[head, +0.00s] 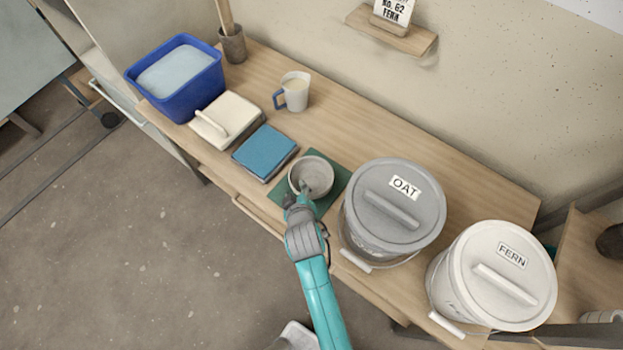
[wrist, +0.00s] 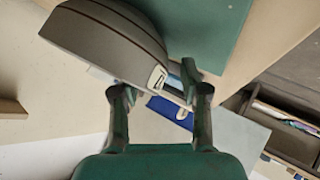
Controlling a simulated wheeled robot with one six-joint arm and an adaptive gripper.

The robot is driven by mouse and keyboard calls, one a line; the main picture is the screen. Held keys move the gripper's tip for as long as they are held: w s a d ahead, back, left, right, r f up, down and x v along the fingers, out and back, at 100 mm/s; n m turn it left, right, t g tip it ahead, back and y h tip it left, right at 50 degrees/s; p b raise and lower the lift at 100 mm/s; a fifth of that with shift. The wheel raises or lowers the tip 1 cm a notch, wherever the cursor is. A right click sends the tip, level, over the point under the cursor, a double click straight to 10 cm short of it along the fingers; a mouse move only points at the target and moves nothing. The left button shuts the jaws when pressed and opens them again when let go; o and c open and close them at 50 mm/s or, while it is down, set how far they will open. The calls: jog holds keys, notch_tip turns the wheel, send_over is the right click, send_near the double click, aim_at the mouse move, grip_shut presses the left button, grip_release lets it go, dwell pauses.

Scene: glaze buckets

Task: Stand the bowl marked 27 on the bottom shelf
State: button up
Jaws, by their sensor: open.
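A grey bowl (head: 325,177) stands upright on a dark green mat (head: 337,186) on the wooden bench. It also shows large in the wrist view (wrist: 100,35), with a small pale label (wrist: 158,80) on its side that I cannot read. My gripper (head: 306,190) is at the bowl's near side. In the wrist view my gripper (wrist: 157,85) has its fingers apart, with part of the bowl's edge between or just beyond the tips. I cannot tell whether they touch it. The bottom shelf is not clearly identifiable; part of a wooden shelf unit (head: 575,255) shows at the far right.
Right of the bowl, close by, stands a lidded grey bucket marked OAT (head: 425,222), then a white bucket marked FERN (head: 535,270). Left are a blue book-like block (head: 265,152), a cream lidded slab (head: 228,120), a mug (head: 295,95) and a blue tub (head: 190,95).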

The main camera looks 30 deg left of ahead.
jog(key=shift+x, duration=0.75)
grip_shut()
jog(key=shift+r, duration=0.1)
notch_tip(320, 180, up, 10)
